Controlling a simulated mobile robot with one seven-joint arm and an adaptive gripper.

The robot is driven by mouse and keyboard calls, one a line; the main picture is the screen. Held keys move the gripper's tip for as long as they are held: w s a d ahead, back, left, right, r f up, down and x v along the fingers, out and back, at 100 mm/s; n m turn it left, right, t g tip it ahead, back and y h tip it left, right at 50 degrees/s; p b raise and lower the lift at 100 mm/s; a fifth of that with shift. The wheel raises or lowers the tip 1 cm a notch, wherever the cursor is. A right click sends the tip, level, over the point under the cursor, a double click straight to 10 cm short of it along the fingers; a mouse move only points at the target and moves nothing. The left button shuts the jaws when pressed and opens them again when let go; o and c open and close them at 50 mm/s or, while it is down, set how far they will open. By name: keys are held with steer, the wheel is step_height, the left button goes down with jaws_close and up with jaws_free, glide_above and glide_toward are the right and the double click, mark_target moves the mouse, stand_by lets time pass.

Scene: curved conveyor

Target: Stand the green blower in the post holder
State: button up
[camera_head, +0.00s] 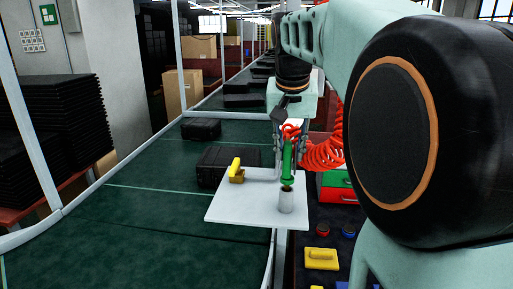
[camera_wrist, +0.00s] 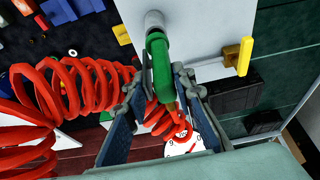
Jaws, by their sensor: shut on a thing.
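The green blower (camera_head: 287,168) is upright in the head view, with a red coiled hose at its top. My gripper (camera_head: 289,146) is shut on its upper part. The grey cylindrical post holder (camera_head: 286,202) stands on a white board (camera_head: 235,205), directly below the blower. The blower's lower end is at the holder's mouth; I cannot tell whether it is inside. The wrist view shows the blower (camera_wrist: 160,62) between my gripper's fingers (camera_wrist: 161,80), its far end close to the post holder (camera_wrist: 154,19).
A yellow-handled thing (camera_head: 236,172) is on the board left of the holder. Black cases (camera_head: 225,165) lie on the green conveyor (camera_head: 140,235) behind it. The red coiled hose (camera_head: 325,152) hangs on the right. A red and green drawer box (camera_head: 336,188) is beyond the board's right edge.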

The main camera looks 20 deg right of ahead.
steer(key=shift+f+b, duration=0.75)
steer(key=shift+f, duration=0.35)
steer(key=o, duration=0.9)
steer(key=shift+o, duration=0.2)
steer(key=v, duration=1.2)
steer(key=shift+s, duration=0.1)
